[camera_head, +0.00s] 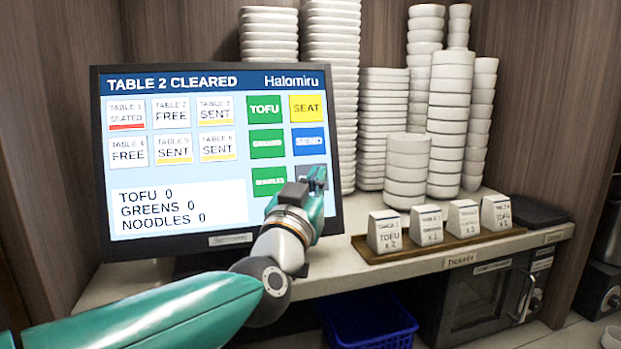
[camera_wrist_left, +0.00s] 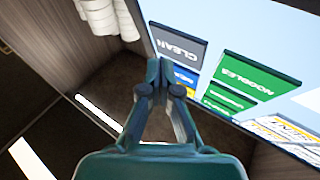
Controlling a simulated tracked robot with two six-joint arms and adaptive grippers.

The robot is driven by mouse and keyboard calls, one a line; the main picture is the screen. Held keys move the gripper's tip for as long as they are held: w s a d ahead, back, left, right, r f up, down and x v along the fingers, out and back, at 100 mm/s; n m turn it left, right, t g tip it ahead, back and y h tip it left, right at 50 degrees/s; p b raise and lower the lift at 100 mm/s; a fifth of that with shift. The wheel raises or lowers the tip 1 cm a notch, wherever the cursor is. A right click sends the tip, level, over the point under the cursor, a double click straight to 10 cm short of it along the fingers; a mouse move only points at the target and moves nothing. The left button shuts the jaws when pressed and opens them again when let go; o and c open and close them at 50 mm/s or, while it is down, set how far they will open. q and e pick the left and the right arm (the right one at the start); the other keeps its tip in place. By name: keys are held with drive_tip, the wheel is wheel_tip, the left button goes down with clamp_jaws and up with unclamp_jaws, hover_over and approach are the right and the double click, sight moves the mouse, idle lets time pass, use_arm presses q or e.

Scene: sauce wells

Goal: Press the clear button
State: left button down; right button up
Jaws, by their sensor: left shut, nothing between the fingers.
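The touch screen (camera_head: 180,222) stands on the counter with the header TABLE 2 CLEARED. The grey button (camera_head: 301,171) is at the lower right of its button grid, partly hidden by my gripper. In the left wrist view the grey button (camera_wrist_left: 179,45) shows a white word that looks like CLEAN. My left gripper (camera_head: 317,175) is shut and empty, in front of the screen's lower right edge by the grey button. Its fingers also show in the left wrist view (camera_wrist_left: 164,78), just below the grey button in the picture. I cannot tell whether they touch the screen. My right gripper is not in view.
A green NOODLES button (camera_head: 269,182) and a blue button (camera_head: 308,142) adjoin the grey one. Several white ticket blocks stand on a wooden tray (camera_head: 380,257) to the right. Stacked white bowls (camera_head: 407,165) stand behind. A blue basket (camera_head: 370,325) sits below the counter.

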use_arm(q)
drive_tip(key=s, duration=0.1)
drive_tip(key=s+d+r+p, duration=0.1)
drive_tip(key=s, duration=0.2)
drive_tip(key=shift+s+d+r+p, duration=0.2)
drive_tip(key=shift+s+d+p, duration=0.05)
drive_tip(key=shift+s+p, duration=0.05)
idle(0.8)
